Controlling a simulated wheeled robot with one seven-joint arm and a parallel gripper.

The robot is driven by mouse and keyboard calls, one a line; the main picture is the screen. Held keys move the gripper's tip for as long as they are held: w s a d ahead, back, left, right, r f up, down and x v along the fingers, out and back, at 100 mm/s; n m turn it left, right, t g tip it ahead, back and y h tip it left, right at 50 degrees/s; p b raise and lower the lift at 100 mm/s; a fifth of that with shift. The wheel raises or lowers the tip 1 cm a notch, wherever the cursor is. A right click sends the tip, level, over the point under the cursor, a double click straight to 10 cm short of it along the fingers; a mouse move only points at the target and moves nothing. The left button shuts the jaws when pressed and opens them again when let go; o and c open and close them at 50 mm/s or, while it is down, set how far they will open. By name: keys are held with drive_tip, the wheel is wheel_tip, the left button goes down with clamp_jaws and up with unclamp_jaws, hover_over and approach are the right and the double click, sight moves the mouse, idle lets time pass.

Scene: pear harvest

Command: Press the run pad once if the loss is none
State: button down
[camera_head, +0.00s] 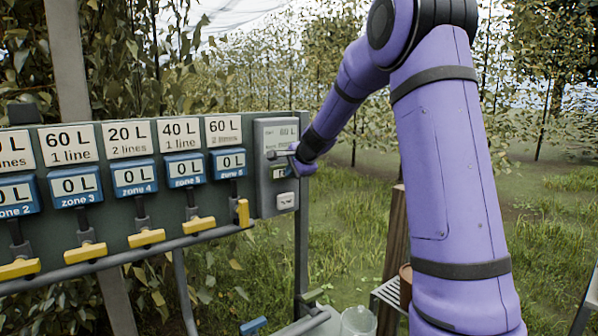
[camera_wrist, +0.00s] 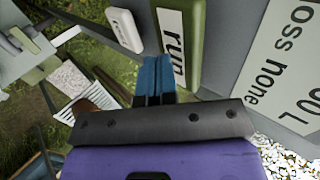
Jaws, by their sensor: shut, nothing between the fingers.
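A grey control box (camera_head: 262,192) is at the right end of the panel. Its display (camera_head: 281,135) reads 60 L at the top, with smaller text below. In the wrist view the display (camera_wrist: 282,72) reads "loss none", with part of "60 L". The green run pad (camera_head: 279,172) is below the display. It also shows in the wrist view (camera_wrist: 193,42), with a white "run" label. My gripper (camera_head: 273,155) is shut and empty in front of the box. Its blue fingertips (camera_wrist: 154,66) appear beside the run pad; I cannot tell whether they touch it.
The green panel (camera_head: 110,212) carries several volume cards, blue 0 L zone counters and yellow valve handles. A white button (camera_head: 285,201) is below the run pad. A clear container (camera_head: 358,322) stands low in front.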

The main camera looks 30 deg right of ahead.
drive_tip(key=shift+w, duration=0.55)
drive_tip(key=shift+w+a+r, duration=0.1)
drive_tip(key=shift+w, duration=0.95)
